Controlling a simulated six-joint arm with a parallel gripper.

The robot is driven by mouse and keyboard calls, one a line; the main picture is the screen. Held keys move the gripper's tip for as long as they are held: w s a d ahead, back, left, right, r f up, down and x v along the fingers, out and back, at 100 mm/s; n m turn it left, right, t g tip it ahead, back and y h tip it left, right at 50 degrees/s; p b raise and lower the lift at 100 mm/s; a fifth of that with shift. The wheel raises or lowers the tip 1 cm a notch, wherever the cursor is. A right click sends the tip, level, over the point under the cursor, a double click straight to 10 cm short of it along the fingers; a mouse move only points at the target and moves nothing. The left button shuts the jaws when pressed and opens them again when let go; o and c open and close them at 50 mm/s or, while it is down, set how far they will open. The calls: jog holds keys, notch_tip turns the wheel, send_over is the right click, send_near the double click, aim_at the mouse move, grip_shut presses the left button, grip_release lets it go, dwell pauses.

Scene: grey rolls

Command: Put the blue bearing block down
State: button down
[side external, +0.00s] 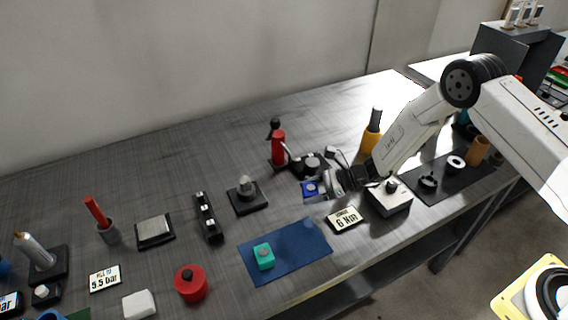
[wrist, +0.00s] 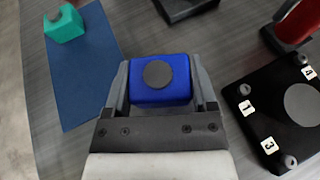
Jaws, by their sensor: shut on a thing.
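The blue bearing block (wrist: 148,95) has a round grey disc on its top face. It sits between the two fingers of my gripper (wrist: 161,72), which is shut on it. In the side external view the blue block (side external: 308,191) shows just left of my gripper (side external: 318,186), partly hidden by it. It is beyond the blue mat, over the bare grey table. Whether its underside touches the table cannot be told.
A blue mat (side external: 300,244) with a teal block (side external: 264,259) lies nearer the camera. A black numbered fixture (wrist: 258,112) is close on the right in the wrist view, near a red cylinder (side external: 278,147). A "6 Nm" sign (side external: 345,220) and a grey box (side external: 389,200) stand nearby.

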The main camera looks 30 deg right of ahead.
jog(key=shift+w+f, duration=0.3)
jog(key=shift+f, duration=1.5)
jog(key=shift+f, duration=0.1)
grip_release()
jog(key=v, duration=1.2)
jog(key=shift+r, duration=0.2)
jog(key=shift+a+r, duration=0.1)
